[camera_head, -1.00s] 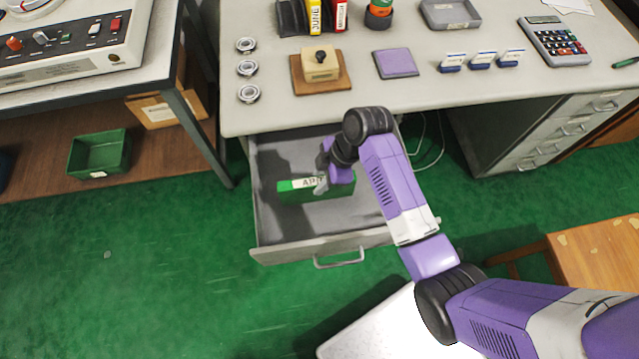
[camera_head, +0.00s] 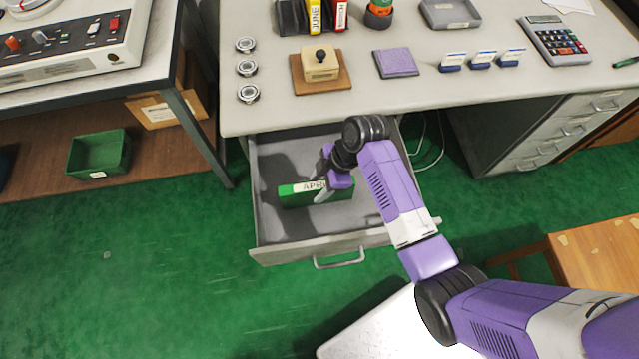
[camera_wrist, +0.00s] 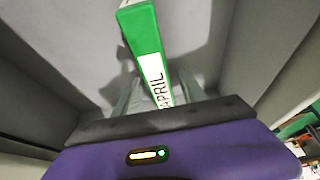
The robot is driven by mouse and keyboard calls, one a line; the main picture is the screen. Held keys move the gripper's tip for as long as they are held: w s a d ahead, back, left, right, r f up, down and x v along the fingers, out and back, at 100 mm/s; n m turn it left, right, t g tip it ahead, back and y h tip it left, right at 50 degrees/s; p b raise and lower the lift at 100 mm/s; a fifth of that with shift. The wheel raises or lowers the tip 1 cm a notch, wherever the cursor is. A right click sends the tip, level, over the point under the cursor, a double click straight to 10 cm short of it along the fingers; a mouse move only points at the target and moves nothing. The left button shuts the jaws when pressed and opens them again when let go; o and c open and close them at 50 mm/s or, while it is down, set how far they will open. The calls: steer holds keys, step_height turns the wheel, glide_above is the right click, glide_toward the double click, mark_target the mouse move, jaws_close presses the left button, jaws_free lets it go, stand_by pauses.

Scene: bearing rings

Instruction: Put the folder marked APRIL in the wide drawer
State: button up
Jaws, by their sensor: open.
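The green folder marked APRIL (camera_head: 300,192) lies inside the open wide drawer (camera_head: 277,233), its white label facing up. In the wrist view the folder (camera_wrist: 141,36) runs away from my gripper, with the label close to the jaws. My gripper (camera_head: 324,190) is at the folder's right end, low inside the drawer. Its fingers (camera_wrist: 158,95) are open, one on each side of the folder's near end. Whether either finger touches the folder I cannot tell. The drawer's grey floor and walls surround the folder in the wrist view.
The desk top (camera_head: 270,115) above holds a stamp on a wooden base (camera_head: 320,68), a purple pad (camera_head: 395,63), several metal rings (camera_head: 248,94) and a calculator (camera_head: 556,42). A file rack (camera_head: 290,18) stands at the back. The drawer has bare floor around the folder.

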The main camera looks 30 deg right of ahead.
steer(key=p+v, duration=0.1)
steer(key=v, duration=1.1)
steer(key=shift+d, duration=0.1)
